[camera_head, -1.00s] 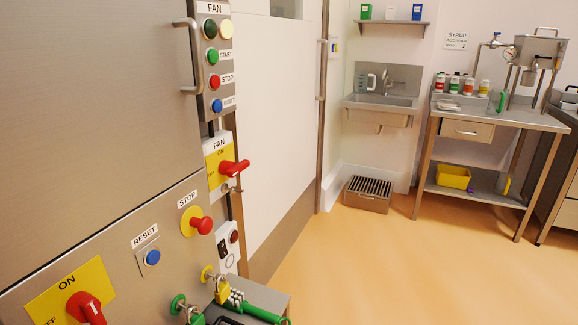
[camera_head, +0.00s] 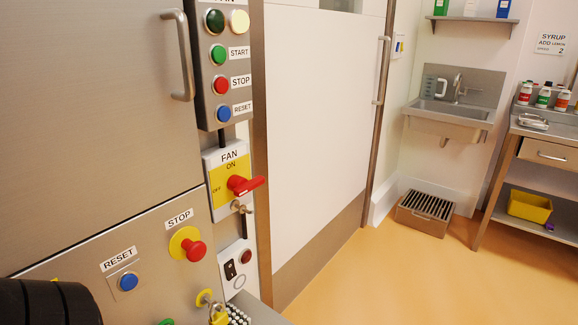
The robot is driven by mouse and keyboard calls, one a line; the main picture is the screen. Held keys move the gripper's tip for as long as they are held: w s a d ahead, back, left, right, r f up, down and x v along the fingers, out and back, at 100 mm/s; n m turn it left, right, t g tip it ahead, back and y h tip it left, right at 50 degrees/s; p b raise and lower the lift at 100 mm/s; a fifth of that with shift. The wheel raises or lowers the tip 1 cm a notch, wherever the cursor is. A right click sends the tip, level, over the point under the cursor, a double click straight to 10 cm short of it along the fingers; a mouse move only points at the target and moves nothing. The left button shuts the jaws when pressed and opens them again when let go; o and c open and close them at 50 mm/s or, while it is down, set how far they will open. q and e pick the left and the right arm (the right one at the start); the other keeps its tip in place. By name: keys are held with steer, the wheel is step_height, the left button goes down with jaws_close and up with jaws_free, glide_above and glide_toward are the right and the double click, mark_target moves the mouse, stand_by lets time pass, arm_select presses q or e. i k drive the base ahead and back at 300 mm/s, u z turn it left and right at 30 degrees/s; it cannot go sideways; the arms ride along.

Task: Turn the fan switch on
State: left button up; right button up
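The fan switch has a red rotary handle (camera_head: 246,185) on a yellow and white plate (camera_head: 221,179) labelled FAN. ON is marked at the top of the plate and OFF at its left. The handle sticks out from the plate and points to the right in the picture, lying nearly level, not up toward ON. Nothing touches it. No gripper fingers are in view. A black ribbed part at the lower left corner looks like part of my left arm; it is apart from the fan switch. My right arm is not in view.
Above the switch is a button panel (camera_head: 207,98) with START, STOP and RESET. A door handle (camera_head: 181,55) juts out at the upper left. A red STOP knob (camera_head: 195,250) and blue RESET button (camera_head: 128,282) sit below left. A padlock (camera_head: 218,314) hangs below.

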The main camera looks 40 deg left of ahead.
mark_target(240, 186)
steer(key=i, duration=3.15)
steer(key=u, duration=3.8)
